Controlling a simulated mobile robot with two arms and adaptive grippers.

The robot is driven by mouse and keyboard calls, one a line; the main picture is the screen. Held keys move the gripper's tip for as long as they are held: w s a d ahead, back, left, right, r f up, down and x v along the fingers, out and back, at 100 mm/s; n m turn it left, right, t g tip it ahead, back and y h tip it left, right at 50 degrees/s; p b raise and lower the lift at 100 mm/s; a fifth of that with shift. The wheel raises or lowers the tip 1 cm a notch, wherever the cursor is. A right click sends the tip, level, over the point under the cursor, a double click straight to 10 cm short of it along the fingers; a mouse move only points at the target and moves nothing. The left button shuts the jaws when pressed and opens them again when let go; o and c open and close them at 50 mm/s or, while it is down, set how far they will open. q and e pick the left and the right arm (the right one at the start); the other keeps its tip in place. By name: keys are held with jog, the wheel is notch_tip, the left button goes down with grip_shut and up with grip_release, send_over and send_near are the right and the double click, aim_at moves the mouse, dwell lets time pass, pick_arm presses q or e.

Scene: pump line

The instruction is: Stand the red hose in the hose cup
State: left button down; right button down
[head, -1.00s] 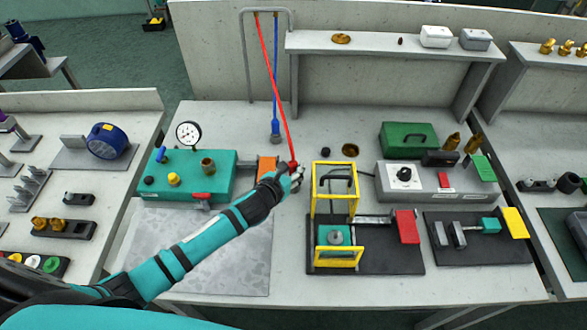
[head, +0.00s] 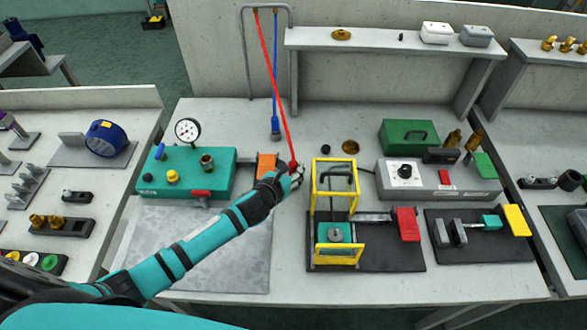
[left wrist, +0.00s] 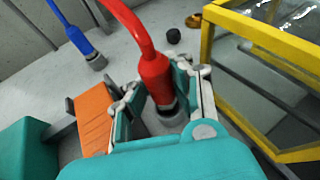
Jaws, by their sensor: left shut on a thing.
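The red hose (head: 277,85) hangs from the overhead frame and runs down to my left gripper (head: 292,172). In the left wrist view the hose (left wrist: 155,75) passes between the fingers of my left gripper (left wrist: 163,108), which is shut on its thick lower end. A grey fitting shows at the bottom of that end; what lies under it is hidden. A round brass piece with a dark middle (head: 350,147) sits on the table to the right, beyond my gripper. It looks like the hose cup, but I cannot be sure. My right gripper is out of view.
The blue hose (head: 275,80) hangs behind the red one. A yellow frame (head: 314,190) stands close right of my gripper. An orange block (head: 266,163) and teal box (head: 222,176) are on its left. A small black knob (head: 325,149) lies near the brass piece.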

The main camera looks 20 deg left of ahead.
aim_at(293, 161)
pick_arm(q)
jog(key=shift+f+b, duration=0.5)
jog(key=shift+f, duration=0.2)
dwell(0.5)
jog(key=c, duration=0.8)
grip_release()
jog(key=shift+r, duration=0.1)
notch_tip(293, 161, up, 7)
jog(key=p, duration=0.7)
jog(key=shift+p, duration=0.3)
